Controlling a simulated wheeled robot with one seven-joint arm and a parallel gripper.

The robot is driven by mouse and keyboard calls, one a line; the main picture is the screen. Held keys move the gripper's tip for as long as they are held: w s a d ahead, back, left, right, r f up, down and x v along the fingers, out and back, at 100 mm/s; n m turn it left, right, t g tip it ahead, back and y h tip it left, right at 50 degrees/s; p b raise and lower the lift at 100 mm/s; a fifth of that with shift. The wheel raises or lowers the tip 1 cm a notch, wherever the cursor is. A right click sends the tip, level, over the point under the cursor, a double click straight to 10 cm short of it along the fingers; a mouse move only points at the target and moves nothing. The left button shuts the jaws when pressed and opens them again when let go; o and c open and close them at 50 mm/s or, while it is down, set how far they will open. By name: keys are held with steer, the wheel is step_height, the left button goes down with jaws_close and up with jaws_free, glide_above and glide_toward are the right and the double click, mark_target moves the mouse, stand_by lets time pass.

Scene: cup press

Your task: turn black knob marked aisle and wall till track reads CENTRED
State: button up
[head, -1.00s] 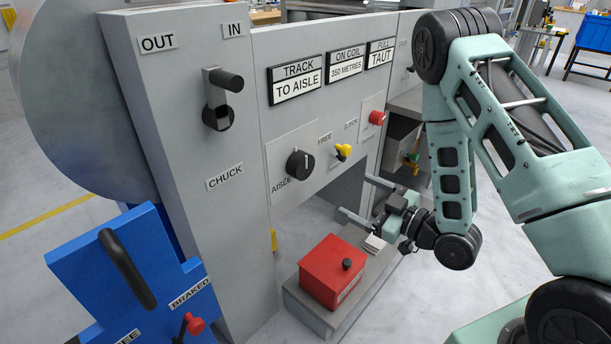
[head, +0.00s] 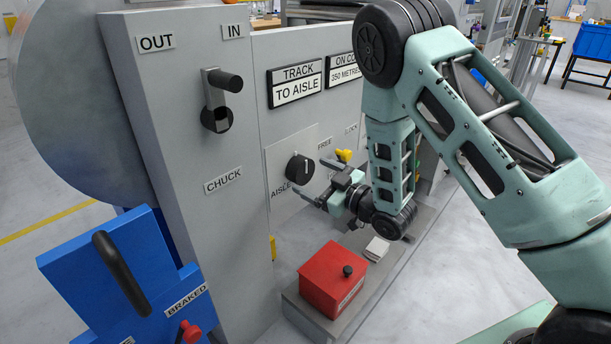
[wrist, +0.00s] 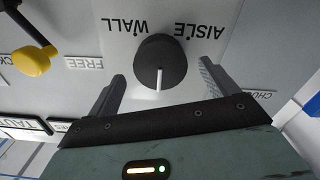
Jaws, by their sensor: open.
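The black knob (head: 299,169) sits on a pale plate on the grey panel, with a white pointer line. In the wrist view the knob (wrist: 160,62) lies between the words WALL and AISLE, and its line runs toward my gripper. My gripper (head: 312,190) is open, just in front of and below the knob. In the wrist view the fingers (wrist: 163,80) stand apart on either side of the knob, with gaps; whether they reach past its face I cannot tell. The track display (head: 298,84) reads TRACK TO AISLE.
A yellow lever (head: 343,155) is right of the knob, close behind my gripper; it also shows in the wrist view (wrist: 34,60). A red box (head: 333,279) stands on the ledge below. A black-handled chuck crank (head: 224,85) is up left.

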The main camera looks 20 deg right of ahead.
mark_target(306, 173)
steer(key=shift+x, duration=1.8)
steer(key=c, duration=1)
steer(key=shift+m, duration=0.3)
steer(key=m+p, duration=0.1)
steer(key=m, duration=0.2)
steer(key=shift+m+p, duration=0.3)
steer(key=shift+m, duration=0.7)
